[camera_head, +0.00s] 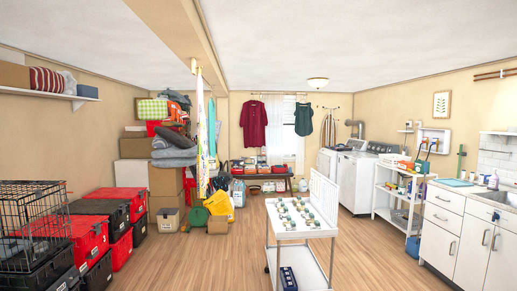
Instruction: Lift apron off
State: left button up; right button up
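No gripper or arm of mine shows in the head view. Several cloth items hang high on the far wall. A smaller dark green garment (304,119) hangs beside the window. A striped tan cloth (328,130) hangs from a rack further right. I cannot tell for certain which of these is the apron; all are far off and small.
A white cart (303,231) with small items on top stands in the middle foreground. Red and black totes (86,240) and a wire cage (33,225) line the left. A white shelf cart (398,198), washers and counters line the right. Wooden floor is clear around the cart.

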aim_at(202, 163)
jog(key=z, duration=0.1)
jog(key=i, duration=1.45)
jog(key=u, duration=0.6)
jog(key=i, duration=0.65)
jog(key=u, duration=1.6)
jog(key=i, duration=1.85)
jog(key=z, duration=2.9)
